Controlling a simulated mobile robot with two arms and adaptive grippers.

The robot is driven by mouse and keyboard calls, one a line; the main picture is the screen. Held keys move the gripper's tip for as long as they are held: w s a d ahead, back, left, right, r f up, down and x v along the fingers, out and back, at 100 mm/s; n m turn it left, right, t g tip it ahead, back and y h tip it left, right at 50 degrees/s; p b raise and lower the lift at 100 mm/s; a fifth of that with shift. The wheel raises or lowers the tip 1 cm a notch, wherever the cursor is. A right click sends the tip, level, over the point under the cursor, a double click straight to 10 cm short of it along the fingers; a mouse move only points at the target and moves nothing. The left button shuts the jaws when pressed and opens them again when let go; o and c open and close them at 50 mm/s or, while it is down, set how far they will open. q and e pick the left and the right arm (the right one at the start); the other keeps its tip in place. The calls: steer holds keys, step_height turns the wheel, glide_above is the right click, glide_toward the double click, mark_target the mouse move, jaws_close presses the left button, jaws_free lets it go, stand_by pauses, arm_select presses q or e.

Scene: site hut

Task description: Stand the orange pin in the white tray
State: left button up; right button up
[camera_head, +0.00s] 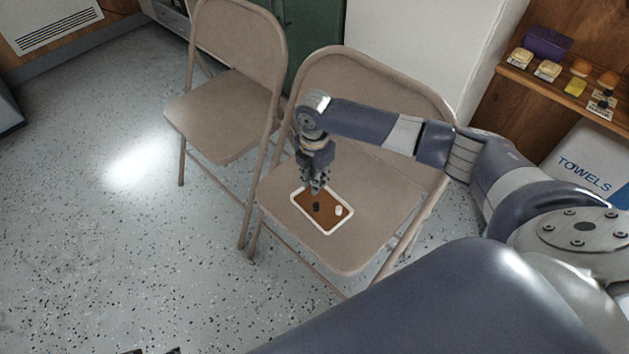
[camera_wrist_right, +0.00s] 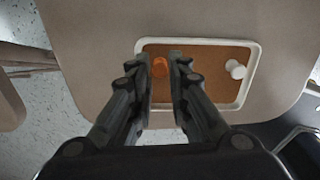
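The white tray (camera_head: 335,232) lies on the seat of the right folding chair. It has a brown floor and a raised white rim, and shows in the right wrist view (camera_wrist_right: 246,88). My right gripper (camera_head: 317,190) points down over the tray's far part.
A white pin (camera_head: 338,210) stands in the tray to the right, also in the right wrist view (camera_wrist_right: 236,69). A dark spot, perhaps a shadow, lies beneath my gripper. The chair's backrest (camera_head: 375,75) rises behind; a second chair (camera_head: 222,115) stands left.

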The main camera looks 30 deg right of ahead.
step_height(320, 180, up, 5)
steer(key=shift+w+f+p, duration=0.1)
steer(key=shift+f+p, duration=0.05)
steer(key=shift+p, duration=0.45)
arm_select(q)
steer(key=shift+p+x, duration=0.7)
steer(key=shift+x, duration=2.1)
arm_select(e)
steer(key=shift+r, duration=2.75)
arm_select(q)
steer(key=shift+s+d, duration=0.1)
steer(key=shift+s, duration=0.05)
